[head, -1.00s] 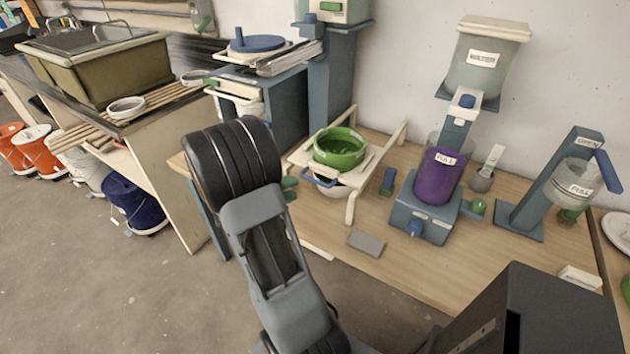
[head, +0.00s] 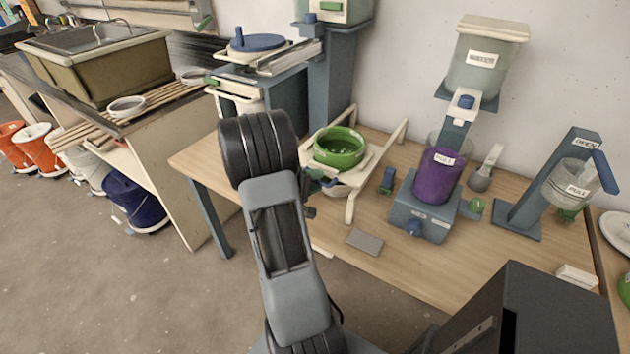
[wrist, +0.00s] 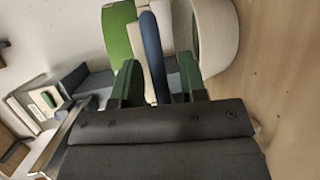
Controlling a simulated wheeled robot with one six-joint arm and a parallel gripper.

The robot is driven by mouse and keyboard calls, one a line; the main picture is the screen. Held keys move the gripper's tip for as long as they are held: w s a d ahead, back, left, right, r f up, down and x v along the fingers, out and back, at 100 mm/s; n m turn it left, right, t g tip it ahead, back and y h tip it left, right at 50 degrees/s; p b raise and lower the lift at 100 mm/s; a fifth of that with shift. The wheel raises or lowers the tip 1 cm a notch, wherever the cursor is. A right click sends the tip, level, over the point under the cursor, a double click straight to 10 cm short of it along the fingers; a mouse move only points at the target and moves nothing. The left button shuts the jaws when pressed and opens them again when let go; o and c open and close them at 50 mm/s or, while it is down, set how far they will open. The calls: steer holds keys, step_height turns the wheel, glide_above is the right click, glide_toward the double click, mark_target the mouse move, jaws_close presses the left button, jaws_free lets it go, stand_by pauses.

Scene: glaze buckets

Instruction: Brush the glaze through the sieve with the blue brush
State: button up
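The green sieve bowl (head: 340,148) sits on a cream stand (head: 352,205) on the wooden table. A blue curved handle (wrist: 154,55) shows at the stand's front. My gripper (wrist: 160,88) has its green-tipped fingers apart, one on each side of this handle, with a gap visible on the right side. In the head view my gripper (head: 318,182) is at the stand's front left, partly hidden by my arm. A small upright blue piece (head: 387,180) stands right of the stand; I cannot tell whether it or the handle is the brush. A pale bowl (head: 335,190) sits below the sieve, partly hidden.
A purple container (head: 438,175) stands on a blue-grey base to the right. A grey slab (head: 364,242) lies near the table's front edge. A small pot (head: 480,180) and a dispenser stand (head: 545,190) are farther right. Table in front of the purple container is clear.

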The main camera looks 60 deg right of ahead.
jaws_close()
steer(key=shift+f+b, duration=0.15)
steer(key=shift+b, duration=0.2)
steer(key=shift+d+b, duration=0.25)
steer(key=shift+b, duration=0.6)
steer(key=shift+o, duration=0.2)
jaws_free()
steer(key=shift+w, duration=0.1)
steer(key=b+v, duration=0.1)
steer(key=v, duration=1.2)
steer(key=shift+a+r, duration=0.3)
steer(key=shift+a, duration=0.05)
steer(key=shift+w, duration=0.1)
